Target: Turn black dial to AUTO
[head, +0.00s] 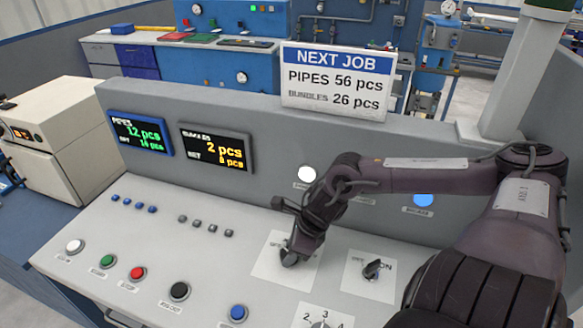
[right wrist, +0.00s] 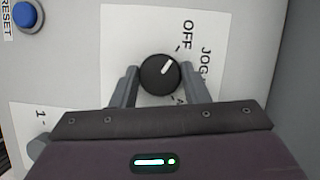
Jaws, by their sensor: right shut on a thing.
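The black dial (right wrist: 160,73) is a round knob with a white pointer mark, on a white label plate (right wrist: 125,30). In the right wrist view its mark points up and right, toward the OFF and JOG lettering. The lettering below JOG is mostly hidden by a finger, so AUTO cannot be read. My right gripper (right wrist: 159,84) has one finger on each side of the dial and is shut on it. In the head view my right gripper (head: 290,254) reaches down to the panel and covers most of the dial. My left gripper is not in view.
Another black switch (head: 372,268) marked ON sits to the right. A numbered dial (head: 320,325) is at the bottom edge. A blue button (head: 237,313) and several other buttons lie to the left. The upright panel with two displays (head: 215,147) rises behind.

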